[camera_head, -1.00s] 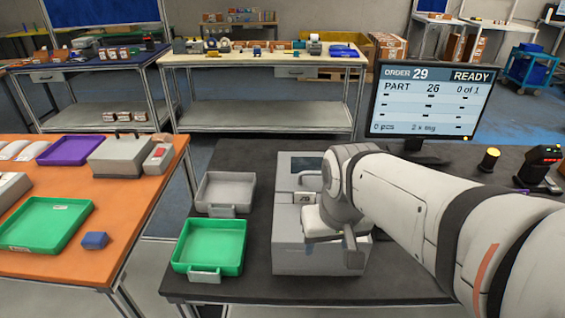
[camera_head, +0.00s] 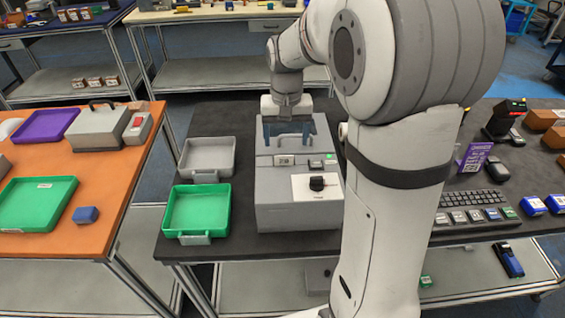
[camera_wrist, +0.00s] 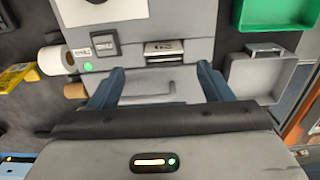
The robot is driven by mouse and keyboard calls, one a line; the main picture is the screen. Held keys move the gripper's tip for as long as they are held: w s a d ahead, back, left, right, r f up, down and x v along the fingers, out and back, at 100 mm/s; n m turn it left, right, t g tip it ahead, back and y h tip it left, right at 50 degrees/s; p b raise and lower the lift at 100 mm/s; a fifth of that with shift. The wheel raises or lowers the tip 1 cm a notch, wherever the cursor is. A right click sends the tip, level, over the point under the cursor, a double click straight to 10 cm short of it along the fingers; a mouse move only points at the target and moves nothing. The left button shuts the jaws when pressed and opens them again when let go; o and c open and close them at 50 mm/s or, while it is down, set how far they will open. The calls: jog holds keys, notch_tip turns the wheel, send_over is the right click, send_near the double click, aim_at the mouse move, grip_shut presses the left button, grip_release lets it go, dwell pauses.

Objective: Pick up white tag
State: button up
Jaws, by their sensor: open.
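The white tag (camera_head: 284,160) with dark print sits at a slot on the upper face of a grey printer-like machine (camera_head: 266,212). It also shows in the wrist view as a small white piece (camera_wrist: 165,46) at the slot. My gripper (camera_head: 287,138) is above the machine's far part, pointing down, just behind the tag in the head view. In the wrist view its two blue-grey fingers (camera_wrist: 162,72) are spread wide, with nothing between them but the machine's top. The tag lies just beyond the fingertips, roughly centred between them.
A green tray (camera_head: 197,211) and a grey tray (camera_head: 207,157) stand left of the machine. A white roll (camera_wrist: 54,60) is beside it in the wrist view. A keyboard (camera_head: 472,200) and a purple sign (camera_head: 474,157) are at right. My arm hides much of the table.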

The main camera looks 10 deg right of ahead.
jog(key=f, duration=0.3)
jog(key=f+p, duration=0.1)
jog(key=f, duration=0.1)
jog(key=shift+s+a, duration=0.2)
jog(key=shift+a, duration=0.1)
jog(key=shift+c, duration=0.4)
jog(key=c, duration=1.2)
